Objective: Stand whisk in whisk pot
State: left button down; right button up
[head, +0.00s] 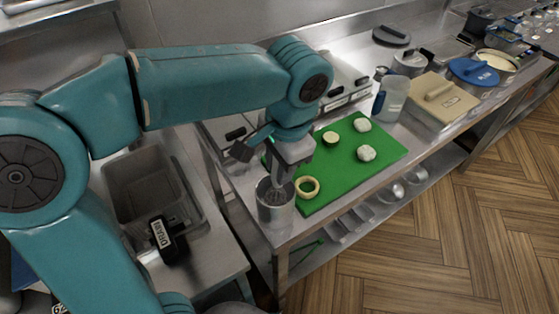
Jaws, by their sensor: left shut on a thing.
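My left gripper (284,176) points down from the teal arm, directly over the whisk pot. It is shut on the whisk (276,194), whose wires show at the mouth of the pot. The whisk pot (276,211) is a grey metal cylinder standing near the left front corner of the steel counter. The whisk's lower end appears to be inside the pot; whether it touches the bottom is hidden. The whisk's handle is mostly hidden by the gripper. My right gripper is not in view.
A green board (385,152) with pale rounds and a ring (307,187) lies right of the pot. A sink (143,187) lies left, across a gap.

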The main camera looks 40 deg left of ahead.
pick_arm(q)
jog(key=shift+f, duration=0.35)
jog(key=shift+s+r, duration=0.1)
jog(key=shift+s, duration=0.05)
jog(key=c, duration=1)
grip_release()
jog(key=shift+c, duration=0.2)
jog(key=shift+o, duration=1.3)
jog(key=shift+w, duration=0.2)
jog(key=shift+s, duration=0.1)
jog(key=shift+r, duration=0.1)
